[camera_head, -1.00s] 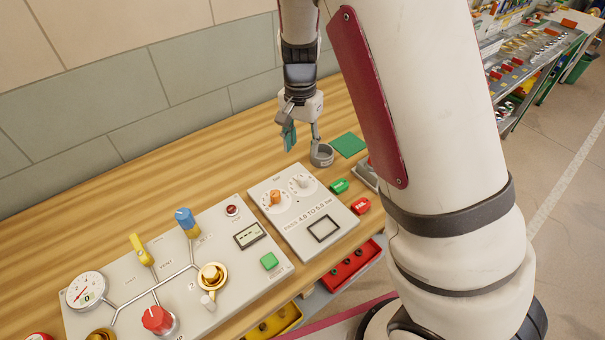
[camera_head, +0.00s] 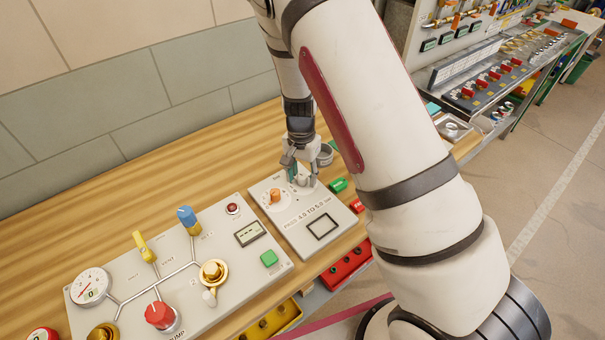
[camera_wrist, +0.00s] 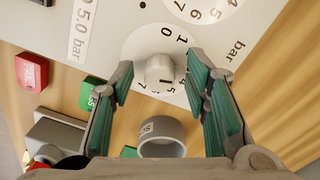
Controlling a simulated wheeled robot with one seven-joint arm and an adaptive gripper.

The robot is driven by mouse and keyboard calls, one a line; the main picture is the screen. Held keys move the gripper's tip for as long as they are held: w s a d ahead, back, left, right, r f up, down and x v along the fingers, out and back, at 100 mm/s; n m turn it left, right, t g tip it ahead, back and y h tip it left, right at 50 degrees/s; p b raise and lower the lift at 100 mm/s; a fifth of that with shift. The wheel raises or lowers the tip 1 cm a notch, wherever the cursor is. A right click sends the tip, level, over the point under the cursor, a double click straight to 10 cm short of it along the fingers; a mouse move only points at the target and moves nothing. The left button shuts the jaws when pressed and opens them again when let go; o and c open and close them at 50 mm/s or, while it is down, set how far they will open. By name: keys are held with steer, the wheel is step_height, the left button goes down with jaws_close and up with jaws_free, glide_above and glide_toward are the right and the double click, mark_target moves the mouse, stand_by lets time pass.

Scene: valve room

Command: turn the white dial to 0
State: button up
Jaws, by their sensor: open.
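The white dial (camera_wrist: 160,70) has a pale knob on a round white scale plate with printed numbers. In the wrist view it lies between and beyond the fingers, and a dark mark shows on the knob. In the head view the white dial (camera_head: 302,181) is at the right of the small grey panel, partly hidden by my gripper (camera_head: 300,172). In the wrist view my gripper (camera_wrist: 163,85) is open, one green-padded finger on each side of the knob. I cannot tell whether a finger touches it.
An orange dial (camera_head: 274,196) sits left on the same panel (camera_head: 303,222). A green tag (camera_wrist: 92,92) and a red tag (camera_wrist: 32,73) lie beside it. A grey ring-shaped holder (camera_wrist: 162,138) stands close under the fingers. The larger valve panel (camera_head: 130,290) is to the left.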

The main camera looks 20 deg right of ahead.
jaws_close()
steer(key=shift+n, duration=0.3)
steer(key=n, duration=0.3)
steer(key=shift+n, duration=0.3)
steer(key=n, duration=0.4)
steer(key=shift+n, duration=0.3)
steer(key=n, duration=0.9)
steer(key=shift+b, duration=0.35)
jaws_free()
